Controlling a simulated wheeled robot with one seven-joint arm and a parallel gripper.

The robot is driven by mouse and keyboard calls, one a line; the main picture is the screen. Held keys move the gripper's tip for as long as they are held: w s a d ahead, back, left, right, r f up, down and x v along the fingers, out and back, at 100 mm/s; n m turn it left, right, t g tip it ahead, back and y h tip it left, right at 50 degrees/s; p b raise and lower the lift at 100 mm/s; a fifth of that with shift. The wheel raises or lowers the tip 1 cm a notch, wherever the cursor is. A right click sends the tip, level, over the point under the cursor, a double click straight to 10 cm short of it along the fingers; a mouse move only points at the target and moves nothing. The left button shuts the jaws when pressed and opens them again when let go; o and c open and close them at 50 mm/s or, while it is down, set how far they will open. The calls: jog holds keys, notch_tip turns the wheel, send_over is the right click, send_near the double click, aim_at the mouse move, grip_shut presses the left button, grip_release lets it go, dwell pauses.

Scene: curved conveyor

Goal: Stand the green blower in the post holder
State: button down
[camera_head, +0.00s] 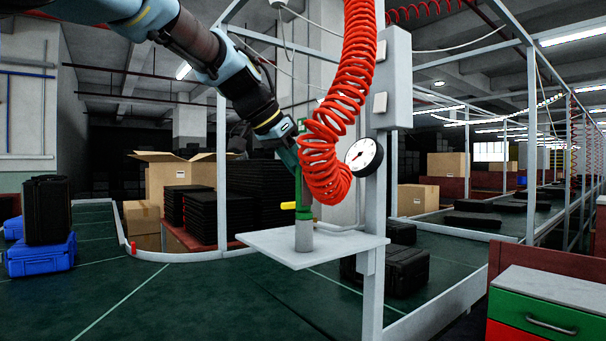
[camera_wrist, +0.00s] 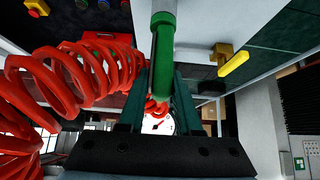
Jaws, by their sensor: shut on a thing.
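The green blower (camera_head: 302,192) hangs upright in my gripper (camera_head: 291,160); it also shows in the wrist view (camera_wrist: 163,60). My gripper is shut on it, with one finger on each side in the wrist view (camera_wrist: 160,98). A short grey upright cylinder (camera_head: 304,238), which looks like the post holder, stands on a white shelf (camera_head: 270,247). The blower's lower end lines up with the cylinder's top in the head view. I cannot tell whether it sits inside or just above. The red coiled hose partly hides the blower and gripper.
The red coiled hose (camera_head: 343,95) hangs close to the right of my gripper. A yellow valve handle (camera_head: 288,206) is beside the blower. A pressure gauge (camera_head: 364,157) is on the grey upright post (camera_head: 372,270). Black cases (camera_head: 403,270) lie on the conveyor behind.

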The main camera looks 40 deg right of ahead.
jog(key=c, duration=0.5)
grip_release()
jog(key=b+v, duration=0.1)
jog(key=v, duration=0.9)
jog(key=shift+a+r, duration=0.25)
jog(key=shift+a, duration=0.05)
jog(key=shift+w+f, duration=0.1)
